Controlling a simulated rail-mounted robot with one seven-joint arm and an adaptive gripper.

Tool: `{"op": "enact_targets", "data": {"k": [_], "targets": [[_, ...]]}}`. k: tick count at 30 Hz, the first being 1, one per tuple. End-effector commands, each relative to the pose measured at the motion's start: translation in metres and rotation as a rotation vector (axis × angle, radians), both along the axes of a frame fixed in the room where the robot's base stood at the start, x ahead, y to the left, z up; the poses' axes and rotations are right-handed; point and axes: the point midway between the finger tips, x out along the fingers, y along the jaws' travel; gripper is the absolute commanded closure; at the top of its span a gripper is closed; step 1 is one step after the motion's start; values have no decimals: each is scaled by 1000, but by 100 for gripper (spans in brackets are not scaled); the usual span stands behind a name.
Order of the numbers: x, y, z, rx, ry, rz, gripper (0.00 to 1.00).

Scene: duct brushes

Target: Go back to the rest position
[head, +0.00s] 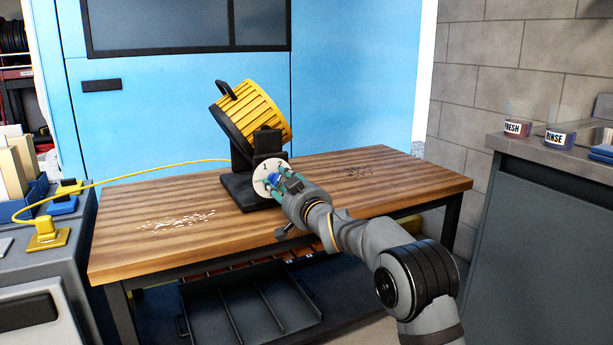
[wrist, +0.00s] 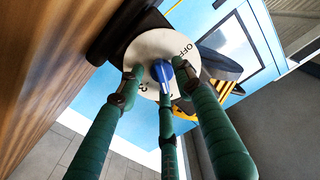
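A yellow ribbed drum-shaped machine (head: 262,105) on a black stand stands on the wooden bench, tilted. On its front is a round white dial (head: 262,186) with markings and a blue knob (head: 273,180). My gripper (head: 280,182) has green fingers and is at the dial. In the wrist view, its three fingers (wrist: 160,85) are spread around the blue knob (wrist: 163,72), in front of the white dial (wrist: 148,48), which reads OFF near its edge. A gap shows between the left finger and the knob; contact of the other fingers is unclear.
The wooden bench (head: 120,236) has pale debris (head: 178,221) at left and dark bits (head: 360,172) at right. A yellow cable (head: 130,178) runs to a yellow plug block (head: 46,232). FRESH (head: 516,128) and RINSE (head: 559,138) containers stand on the right counter.

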Motion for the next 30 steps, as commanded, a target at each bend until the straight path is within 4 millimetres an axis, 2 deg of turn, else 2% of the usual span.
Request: {"op": "enact_targets", "data": {"k": [6, 12, 18, 30], "targets": [[0, 0, 1, -262, -133, -1, 65], [-1, 1, 2, -418, -215, -1, 65], [-1, 1, 2, -481, -247, 0, 65], [0, -2, 2, -484, -246, -3, 65]]}}
